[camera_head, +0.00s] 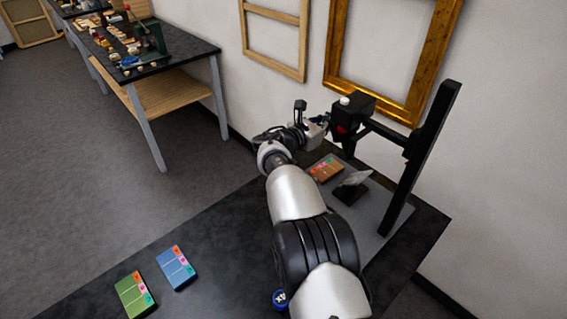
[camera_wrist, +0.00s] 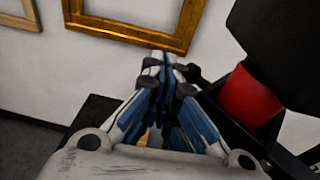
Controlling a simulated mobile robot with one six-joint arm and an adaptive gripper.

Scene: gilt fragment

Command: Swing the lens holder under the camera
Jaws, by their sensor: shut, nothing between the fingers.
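The camera (camera_head: 352,108) is a black box with a pale knob on top, carried on a black post (camera_head: 425,150). Its dark body also fills the upper right of the wrist view (camera_wrist: 285,45). A red cylindrical part (camera_wrist: 250,97) shows just under it, beside a black bar-like piece (camera_wrist: 222,98); these look like the lens and its holder, but I cannot tell exactly where the holder pivots. My gripper (camera_wrist: 167,62) is shut and empty, left of the red part and close to the black piece. I cannot tell whether they touch. In the head view my gripper (camera_head: 318,124) is beside the camera's left side.
An orange-brown card (camera_head: 326,168) and a small dark stand with a tilted pale plate (camera_head: 352,184) are on the grey base below the camera. Blue (camera_head: 176,268) and green (camera_head: 134,295) cards lie at the table's front left. A gilt frame (camera_head: 400,112) hangs behind.

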